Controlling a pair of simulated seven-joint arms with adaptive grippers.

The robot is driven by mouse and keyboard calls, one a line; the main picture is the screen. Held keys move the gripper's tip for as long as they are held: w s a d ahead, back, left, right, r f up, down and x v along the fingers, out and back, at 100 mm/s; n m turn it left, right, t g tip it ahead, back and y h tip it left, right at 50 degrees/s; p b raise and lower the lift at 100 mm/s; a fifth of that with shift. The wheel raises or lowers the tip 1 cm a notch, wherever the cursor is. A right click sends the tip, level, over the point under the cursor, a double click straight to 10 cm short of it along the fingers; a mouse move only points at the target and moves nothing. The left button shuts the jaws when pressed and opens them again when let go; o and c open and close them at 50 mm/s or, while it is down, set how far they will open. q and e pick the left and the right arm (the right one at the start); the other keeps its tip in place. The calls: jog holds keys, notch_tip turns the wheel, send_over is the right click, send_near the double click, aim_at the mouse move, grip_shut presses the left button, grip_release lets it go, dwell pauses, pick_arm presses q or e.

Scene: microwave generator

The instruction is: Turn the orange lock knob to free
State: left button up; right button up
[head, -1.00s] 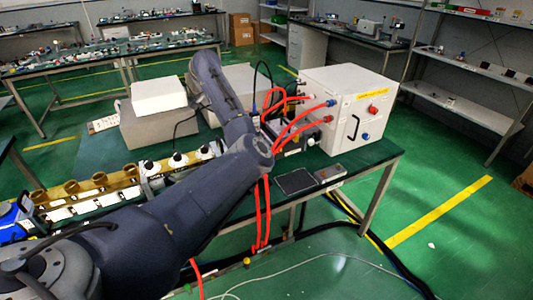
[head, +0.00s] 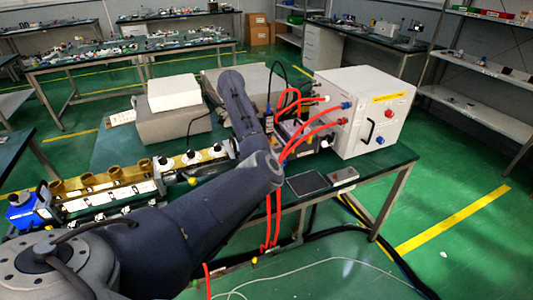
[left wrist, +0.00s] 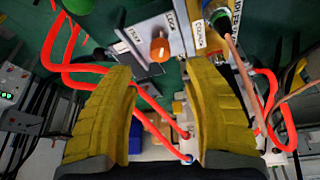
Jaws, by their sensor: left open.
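The orange lock knob (left wrist: 160,50) shows in the left wrist view, upper middle, on a light panel with small labels, one reading "LOCK". My left gripper (left wrist: 159,68) is open, with its two yellow fingers apart. The knob appears in the gap between the fingertips, slightly beyond them. I cannot tell whether either finger touches it. In the head view my left arm comes in from the left and its gripper is hidden. I cannot make out the knob there. My right gripper is in neither view.
A white cabinet (head: 345,140) with a black handle and coloured knobs stands on the table. Red hoses (head: 318,132) loop from it past my arm; red hoses (left wrist: 88,68) also run close to the fingers in the wrist view. A flat dark pad (head: 307,184) lies at the table's front.

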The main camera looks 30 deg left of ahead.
pick_arm(q)
jog(key=x, duration=0.8)
jog(key=shift+w+d+f, duration=0.1)
jog(key=shift+w+f, duration=0.05)
jog(key=shift+f, duration=0.15)
jog(key=shift+o, duration=0.2)
grip_shut()
